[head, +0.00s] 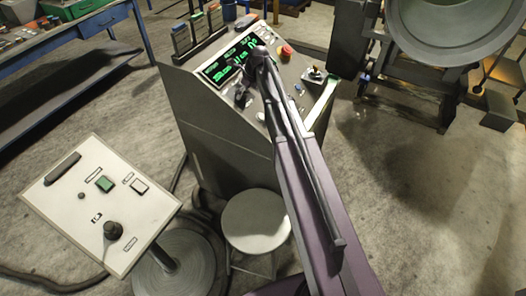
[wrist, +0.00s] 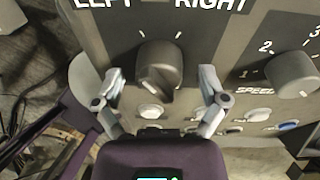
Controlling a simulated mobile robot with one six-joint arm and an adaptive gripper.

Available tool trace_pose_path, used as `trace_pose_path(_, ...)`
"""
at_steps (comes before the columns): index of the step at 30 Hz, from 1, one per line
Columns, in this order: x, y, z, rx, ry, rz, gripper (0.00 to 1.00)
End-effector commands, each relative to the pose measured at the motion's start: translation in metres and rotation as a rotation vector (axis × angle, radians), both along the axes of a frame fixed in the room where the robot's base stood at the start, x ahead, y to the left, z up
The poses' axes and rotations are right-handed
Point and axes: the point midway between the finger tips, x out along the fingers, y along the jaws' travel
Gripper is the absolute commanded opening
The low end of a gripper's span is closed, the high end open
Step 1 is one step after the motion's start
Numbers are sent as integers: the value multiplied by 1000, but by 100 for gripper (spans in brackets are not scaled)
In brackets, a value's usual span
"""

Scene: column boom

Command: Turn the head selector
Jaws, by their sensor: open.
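The head selector (wrist: 160,68) is a dark grey knob on the console panel, in the wrist view. It sits under the words LEFT and RIGHT, with short white tick marks above it. My gripper (wrist: 158,78) is open, with one finger on the knob's left and one on its right. Gaps show between the fingers and the knob, and nothing is held. In the head view my gripper (head: 244,93) is at the console face, below the green display. There my gripper and arm hide the selector.
A SPEED knob (wrist: 291,73) is right of the selector, and several buttons (wrist: 232,128) lie below. In the head view the console has a red stop button (head: 286,50). A stool (head: 257,221) and a white control box (head: 101,205) stand in front.

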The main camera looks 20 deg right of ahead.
Motion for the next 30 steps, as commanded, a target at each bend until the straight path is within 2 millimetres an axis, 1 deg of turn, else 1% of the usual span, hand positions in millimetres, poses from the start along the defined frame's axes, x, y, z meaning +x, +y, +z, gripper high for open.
trace_pose_path(1,-2,-2,10,-1,-1,1,93)
trace_pose_path(30,-22,-27,89,-2,-3,4,93)
